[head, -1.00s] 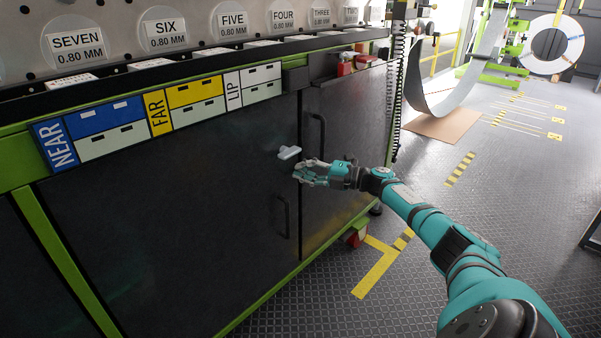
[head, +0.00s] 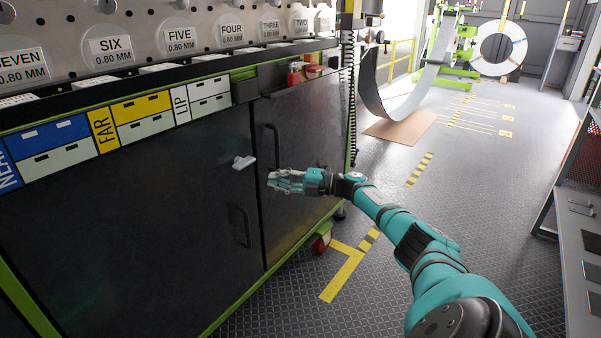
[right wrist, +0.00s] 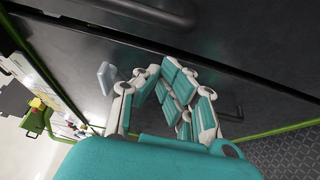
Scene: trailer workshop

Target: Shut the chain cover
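The machine's front has large dark panels; the left one (head: 130,200) and the right one (head: 310,125) meet at an upright seam. I cannot tell which is the chain cover, or whether either stands slightly ajar. A light grey T-shaped handle (head: 244,162) sits on the left panel near the seam; it also shows in the right wrist view (right wrist: 106,78). My right gripper (head: 272,181) is before the seam, just right of and below this handle, apart from it. Its fingers look spread and hold nothing. My left gripper is not in view.
Dark bar handles are on the left panel (head: 240,227) and right panel (head: 272,146). A red caster (head: 320,243) stands at the machine's lower corner. The patterned floor right of it is largely clear. A grey bench (head: 580,235) stands at the right edge.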

